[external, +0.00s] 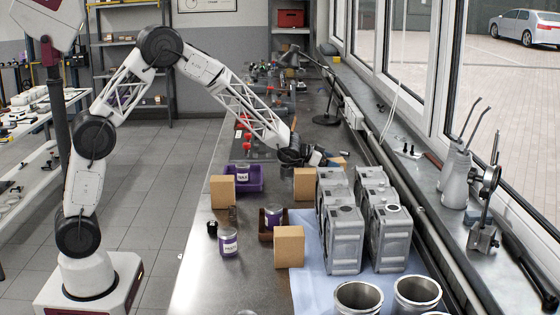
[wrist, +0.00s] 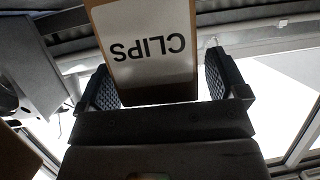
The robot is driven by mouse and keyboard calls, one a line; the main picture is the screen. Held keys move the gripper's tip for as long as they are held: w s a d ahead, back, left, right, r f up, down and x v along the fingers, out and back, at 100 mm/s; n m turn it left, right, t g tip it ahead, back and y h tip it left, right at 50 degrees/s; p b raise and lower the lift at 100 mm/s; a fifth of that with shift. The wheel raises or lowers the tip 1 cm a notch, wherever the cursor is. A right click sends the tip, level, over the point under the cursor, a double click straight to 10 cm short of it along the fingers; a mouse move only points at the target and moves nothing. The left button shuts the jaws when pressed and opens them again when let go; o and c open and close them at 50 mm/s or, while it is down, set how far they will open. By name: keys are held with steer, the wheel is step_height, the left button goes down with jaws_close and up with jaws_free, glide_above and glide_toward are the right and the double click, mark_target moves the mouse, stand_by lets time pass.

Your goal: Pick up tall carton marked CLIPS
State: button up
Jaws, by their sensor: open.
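The tall carton marked CLIPS (wrist: 148,45) is brown cardboard with a white label, upside down in the wrist view. It stands between the two fingers of my open gripper (wrist: 160,76), with bright gaps on both sides, the wider one on the right. Its far end runs out of the top of the picture. In the external view my gripper (external: 316,157) is low over the bench, behind the grey engine blocks. A brown carton (external: 338,161) shows partly beside the fingers; its label is not visible there.
Other brown cartons stand nearby: one just in front of my gripper (external: 305,185), one at left (external: 222,191), one nearer (external: 289,246). Grey engine blocks (external: 343,240) stand on a blue cloth to the right. A purple bin (external: 255,181) is at left. The window sill bounds the right side.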

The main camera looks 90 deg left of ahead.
steer(key=shift+w+f, duration=0.15)
steer(key=shift+w, duration=0.2)
steer(key=shift+c, duration=0.3)
steer(key=c, duration=1.1)
steer(key=shift+r, duration=5.05)
